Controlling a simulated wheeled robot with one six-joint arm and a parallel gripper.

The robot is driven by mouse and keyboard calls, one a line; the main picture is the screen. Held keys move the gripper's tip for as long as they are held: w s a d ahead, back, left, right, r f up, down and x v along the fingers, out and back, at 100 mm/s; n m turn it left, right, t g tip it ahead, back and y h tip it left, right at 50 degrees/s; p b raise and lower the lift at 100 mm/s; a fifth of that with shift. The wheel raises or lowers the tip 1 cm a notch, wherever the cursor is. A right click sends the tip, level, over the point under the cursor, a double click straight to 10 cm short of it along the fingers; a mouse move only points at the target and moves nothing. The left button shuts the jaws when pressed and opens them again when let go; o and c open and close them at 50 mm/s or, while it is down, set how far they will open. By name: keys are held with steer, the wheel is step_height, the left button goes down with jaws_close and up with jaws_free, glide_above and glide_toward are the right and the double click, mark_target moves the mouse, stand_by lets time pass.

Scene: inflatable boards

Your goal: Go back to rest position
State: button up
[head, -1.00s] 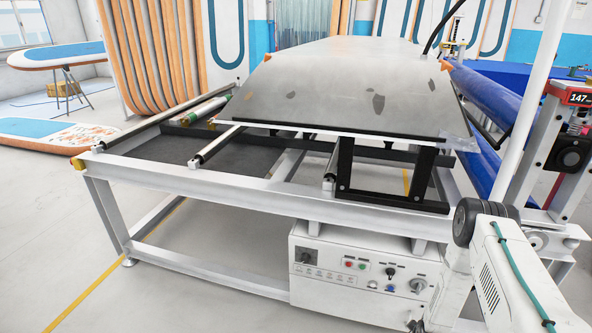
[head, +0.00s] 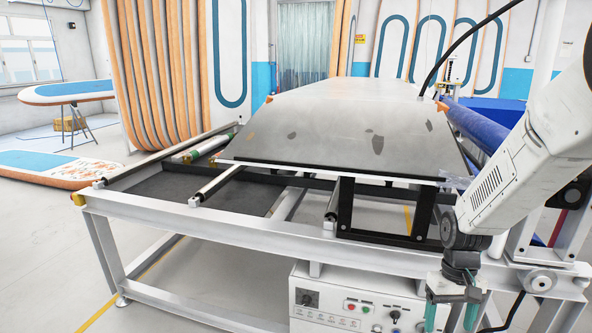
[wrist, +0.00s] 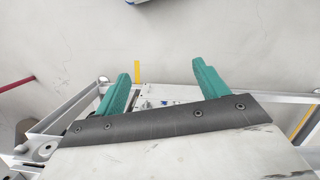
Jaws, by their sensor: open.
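My gripper (head: 452,314) hangs at the lower right of the head view, pointing down, in front of the machine frame and beside the control box. Its two green fingers are apart with nothing between them. In the wrist view my gripper (wrist: 165,82) also shows open and empty, with the white frame and floor beyond it.
A grey sheet (head: 330,125) lies on the machine's table, above the white frame (head: 230,217). The control box (head: 335,305) sits under the frame. A blue roll (head: 480,128) is at the right. Boards (head: 60,165) stand and lie at the left. Floor in front is open.

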steer(key=s+a+r+t, duration=0.2)
steer(key=s+a+r, duration=0.1)
steer(key=s+r, duration=0.7)
steer(key=s+a+r+t, duration=0.2)
steer(key=s+a+r, duration=0.1)
steer(key=s+r, duration=0.6)
step_height(320, 180, up, 2)
steer(key=shift+s+a+r, duration=0.25)
steer(key=shift+s+a, duration=0.1)
